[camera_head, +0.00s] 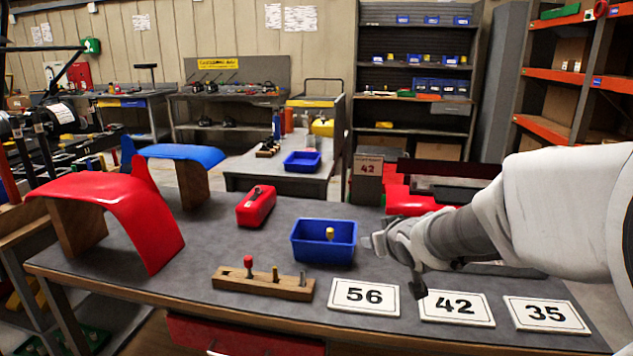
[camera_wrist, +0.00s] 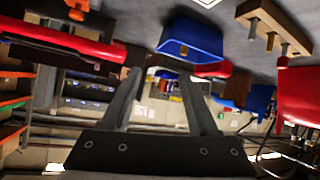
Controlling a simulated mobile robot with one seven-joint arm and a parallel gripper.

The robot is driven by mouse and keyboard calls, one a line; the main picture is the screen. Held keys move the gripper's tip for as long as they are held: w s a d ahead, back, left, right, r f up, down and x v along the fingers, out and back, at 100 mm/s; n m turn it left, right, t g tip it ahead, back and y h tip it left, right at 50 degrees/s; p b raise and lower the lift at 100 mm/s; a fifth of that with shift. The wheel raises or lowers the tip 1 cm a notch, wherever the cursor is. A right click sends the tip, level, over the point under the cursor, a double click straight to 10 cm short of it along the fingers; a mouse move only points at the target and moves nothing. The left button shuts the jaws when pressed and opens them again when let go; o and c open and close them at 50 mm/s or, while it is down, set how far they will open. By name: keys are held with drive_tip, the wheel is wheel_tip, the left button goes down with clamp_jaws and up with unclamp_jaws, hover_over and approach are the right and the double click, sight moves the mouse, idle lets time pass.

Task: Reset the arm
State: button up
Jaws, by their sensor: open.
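My arm reaches in from the right in the head view. My gripper (camera_head: 393,266) is open and empty above the bench (camera_head: 225,215), just right of the blue bin (camera_head: 312,245). The bin stands on the bench with a yellow-topped peg (camera_head: 330,234) in it. In the wrist view, which is upside down, my two fingers (camera_wrist: 159,72) are spread with nothing held between them. The blue bin (camera_wrist: 190,38) shows beyond them there. I cannot tell the exact height of the gripper above the bench.
A wooden block with pegs (camera_head: 262,284) and cards 56 (camera_head: 364,297), 42 (camera_head: 457,307) and 35 (camera_head: 546,314) lie along the front edge. A red box (camera_head: 256,206), a red fender (camera_head: 125,205) and a blue fender (camera_head: 183,153) stand left. Red bodywork (camera_head: 412,202) is behind the gripper.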

drive_tip(key=s+m+g+h, duration=0.1)
drive_tip(key=s+m+g, duration=0.35)
drive_tip(key=s, duration=2.45)
wheel_tip(320, 180, up, 18)
drive_tip(key=n+g+p, duration=0.1)
drive_tip(key=n+p, duration=0.1)
drive_tip(key=p, duration=1.5)
drive_tip(key=shift+s+d, duration=0.15)
drive_tip(key=shift+d, duration=0.2)
drive_tip(key=shift+f+g, duration=0.25)
